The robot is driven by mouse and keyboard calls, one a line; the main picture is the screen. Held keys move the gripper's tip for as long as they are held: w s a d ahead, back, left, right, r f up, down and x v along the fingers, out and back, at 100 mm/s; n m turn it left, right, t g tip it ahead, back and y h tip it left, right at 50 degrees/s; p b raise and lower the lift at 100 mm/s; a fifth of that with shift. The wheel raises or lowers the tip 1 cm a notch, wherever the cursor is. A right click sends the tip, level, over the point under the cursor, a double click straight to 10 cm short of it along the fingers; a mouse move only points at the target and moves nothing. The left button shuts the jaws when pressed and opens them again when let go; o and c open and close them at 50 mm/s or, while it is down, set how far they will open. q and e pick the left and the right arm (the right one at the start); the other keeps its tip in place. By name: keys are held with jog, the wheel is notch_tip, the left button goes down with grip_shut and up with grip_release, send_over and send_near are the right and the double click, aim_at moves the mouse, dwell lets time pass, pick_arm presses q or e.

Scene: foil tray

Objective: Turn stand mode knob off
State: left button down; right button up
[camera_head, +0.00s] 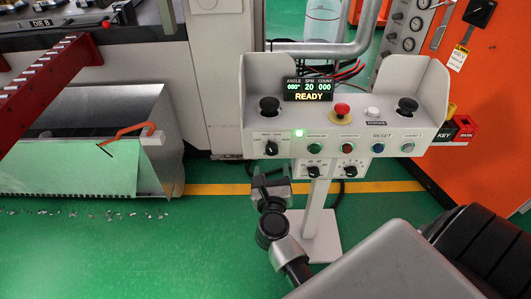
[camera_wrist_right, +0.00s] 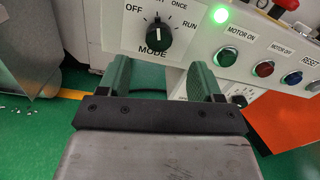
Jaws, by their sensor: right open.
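The stand's mode knob (camera_head: 271,148) is a black rotary knob at the left end of the control panel's front face. The right wrist view shows the knob (camera_wrist_right: 156,37) above the word MODE, with OFF at its upper left and ONCE and RUN to its right. Its white mark points up, to the right of OFF; the label there is cut off by the frame. My right gripper (camera_head: 270,183) is below the knob, apart from it. In the right wrist view the gripper (camera_wrist_right: 160,75) is open and empty, its two green fingers spread under the knob. My left gripper is not in view.
A lit green lamp (camera_head: 299,133) is right of the knob, followed by the motor on button (camera_head: 314,149) and other buttons. A red mushroom button (camera_head: 342,110) and a READY display (camera_head: 308,90) are above. Two lower knobs (camera_head: 314,173) are close to my right gripper.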

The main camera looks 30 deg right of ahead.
aim_at(272, 152)
jog(key=x, duration=0.7)
jog(key=shift+s, duration=0.1)
jog(key=c, duration=0.9)
